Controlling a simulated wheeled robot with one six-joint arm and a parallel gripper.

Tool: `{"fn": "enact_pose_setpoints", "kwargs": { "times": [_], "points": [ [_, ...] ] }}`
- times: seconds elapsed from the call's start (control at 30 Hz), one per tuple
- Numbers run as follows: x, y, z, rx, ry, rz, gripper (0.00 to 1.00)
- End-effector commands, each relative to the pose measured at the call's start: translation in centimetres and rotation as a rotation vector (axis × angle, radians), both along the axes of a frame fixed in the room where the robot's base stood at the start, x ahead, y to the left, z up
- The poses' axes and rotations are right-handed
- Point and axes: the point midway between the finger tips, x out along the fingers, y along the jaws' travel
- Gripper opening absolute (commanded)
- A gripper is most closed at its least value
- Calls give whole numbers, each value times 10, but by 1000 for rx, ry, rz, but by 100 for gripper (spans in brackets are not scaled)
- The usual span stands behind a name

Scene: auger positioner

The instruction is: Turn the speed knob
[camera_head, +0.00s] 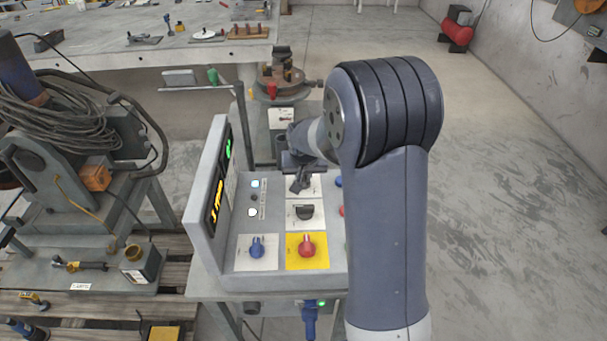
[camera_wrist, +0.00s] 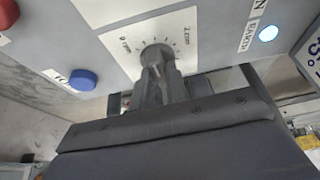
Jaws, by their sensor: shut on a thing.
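The speed knob (camera_wrist: 157,54) is a dark grey knob on a white plate with a printed dial scale, in the upper middle of the wrist view. My gripper (camera_wrist: 160,75) is shut on this knob, with its fingers reaching up to it from below in that view. In the head view my gripper (camera_head: 299,182) is at the top white plate of the grey control panel (camera_head: 275,281). There it largely covers the knob. The knob's exact pointer angle cannot be told.
Below on the panel are a black knob (camera_head: 304,212), a blue knob (camera_head: 257,246) and a red knob (camera_head: 306,246) on yellow. An upright display (camera_head: 206,190) borders the panel's left. A blue button (camera_wrist: 83,79) and a lit white lamp (camera_wrist: 268,33) flank the dial.

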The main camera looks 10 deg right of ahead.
Motion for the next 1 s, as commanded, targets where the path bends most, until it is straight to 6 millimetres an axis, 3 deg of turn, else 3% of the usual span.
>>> {"fn": "enact_pose_setpoints", "kwargs": {
  "times": [0.53, 0.87, 0.9, 1.0],
  "points": [
    [1, 2, -2, 0, -1, -178, 0],
    [0, 1, 0, -1, -1, -190, 0],
    [0, 1, 0, -1, -1, -190, 16],
    [0, 1, 0, 0, -1, -189, 24]
  ]
}}
